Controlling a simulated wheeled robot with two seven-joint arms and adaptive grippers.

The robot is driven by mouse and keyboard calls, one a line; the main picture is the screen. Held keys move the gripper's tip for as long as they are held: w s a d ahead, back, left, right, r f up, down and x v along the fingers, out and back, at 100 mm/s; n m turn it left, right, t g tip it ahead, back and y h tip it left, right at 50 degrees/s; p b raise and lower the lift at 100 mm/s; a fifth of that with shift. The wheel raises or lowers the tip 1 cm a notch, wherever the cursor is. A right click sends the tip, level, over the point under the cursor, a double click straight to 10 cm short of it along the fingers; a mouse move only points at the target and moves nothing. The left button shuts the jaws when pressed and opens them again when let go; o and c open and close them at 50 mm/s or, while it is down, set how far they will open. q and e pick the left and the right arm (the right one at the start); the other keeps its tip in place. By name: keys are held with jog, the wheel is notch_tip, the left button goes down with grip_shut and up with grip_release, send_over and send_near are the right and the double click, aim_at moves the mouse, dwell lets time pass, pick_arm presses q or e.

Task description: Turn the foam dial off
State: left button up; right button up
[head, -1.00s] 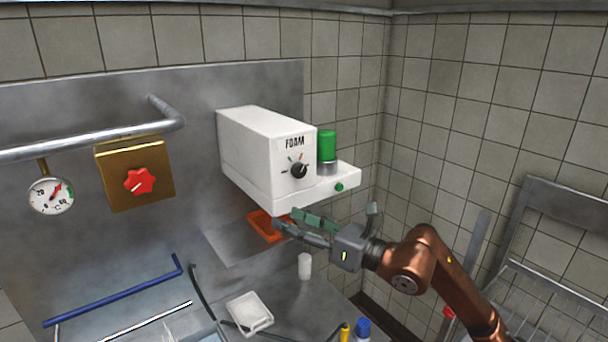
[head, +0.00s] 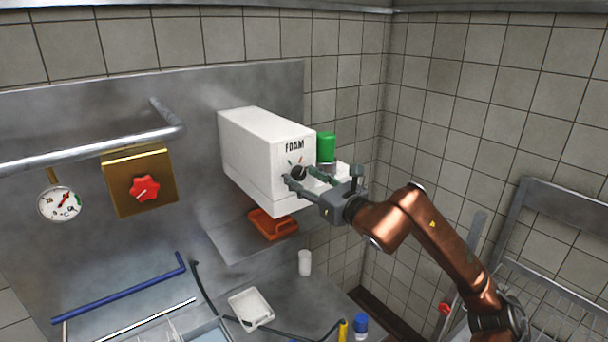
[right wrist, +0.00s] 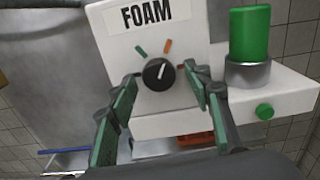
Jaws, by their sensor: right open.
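The foam dial (head: 298,172) is a round black knob on the front of the white FOAM box (head: 262,152). In the right wrist view the dial (right wrist: 158,75) has a white pointer line aimed upward and slightly right, between a green mark and an orange mark. A red mark sits to its right, partly behind a finger. My right gripper (head: 297,177) is open, with its fingertips on either side of the dial. In the right wrist view a gap shows on both sides; contact is not visible. My left gripper is not in view.
A green-topped cylinder (head: 326,147) stands on the box's right ledge, which has a green button (right wrist: 264,112). An orange block (head: 273,224) lies below the box. A red knob (head: 145,188) on a brass plate and a gauge (head: 60,203) are at left.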

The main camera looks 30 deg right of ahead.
jog(key=c, duration=1.1)
jog(key=shift+c, duration=0.2)
